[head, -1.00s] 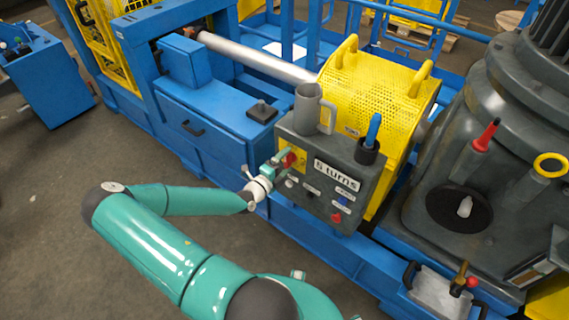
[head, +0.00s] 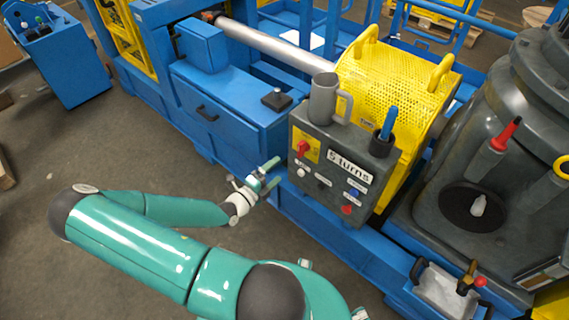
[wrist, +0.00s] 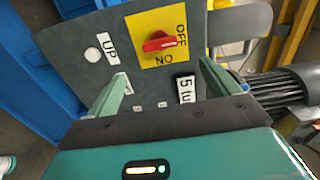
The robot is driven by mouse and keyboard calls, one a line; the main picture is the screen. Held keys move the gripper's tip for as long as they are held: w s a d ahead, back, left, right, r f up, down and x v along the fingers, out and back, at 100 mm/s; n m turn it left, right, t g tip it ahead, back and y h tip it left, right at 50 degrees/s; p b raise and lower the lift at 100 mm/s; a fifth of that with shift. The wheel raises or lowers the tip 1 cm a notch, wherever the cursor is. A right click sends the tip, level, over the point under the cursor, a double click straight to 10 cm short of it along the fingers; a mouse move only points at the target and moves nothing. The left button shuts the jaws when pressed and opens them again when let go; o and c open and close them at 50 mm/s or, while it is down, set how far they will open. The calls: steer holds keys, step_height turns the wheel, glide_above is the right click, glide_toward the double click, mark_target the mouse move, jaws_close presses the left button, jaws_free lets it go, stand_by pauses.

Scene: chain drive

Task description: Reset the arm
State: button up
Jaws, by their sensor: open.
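My gripper (head: 270,173) is open and empty in the head view, a little left of the grey control box (head: 317,149) and apart from it. In the wrist view my gripper (wrist: 160,88) shows two green fingers spread apart in front of the panel. The red rotary switch (head: 303,147) sits on a yellow plate at the panel's upper left. In the wrist view the red switch (wrist: 160,42) lies across the yellow plate between the words OFF and ON. A white UP button (wrist: 93,54) is beside it.
A grey mug (head: 323,98) and a blue-handled tool in a dark cup (head: 383,143) stand on the box. A yellow perforated guard (head: 385,80) is behind it. Blue machine frame (head: 225,120) runs alongside. Open floor (head: 120,140) lies left of my arm.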

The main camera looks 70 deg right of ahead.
steer(key=shift+v, duration=0.75)
steer(key=w+a+r+m+t+y, duration=0.1)
steer(key=w+a+r+m+y, duration=0.45)
steer(key=a+m, duration=0.5)
steer(key=w+a+r+m+t+y, duration=0.2)
steer(key=w+a+r+m+y, duration=0.4)
steer(key=a+m, duration=0.45)
steer(key=a+r+m+t+y, duration=0.5)
steer(key=a+r+m+t, duration=0.4)
steer(key=a+r, duration=1.1)
step_height(320, 180, up, 4)
steer(key=shift+f+m+t, duration=0.1)
steer(key=shift+m+t, duration=0.2)
steer(key=shift+m, duration=0.5)
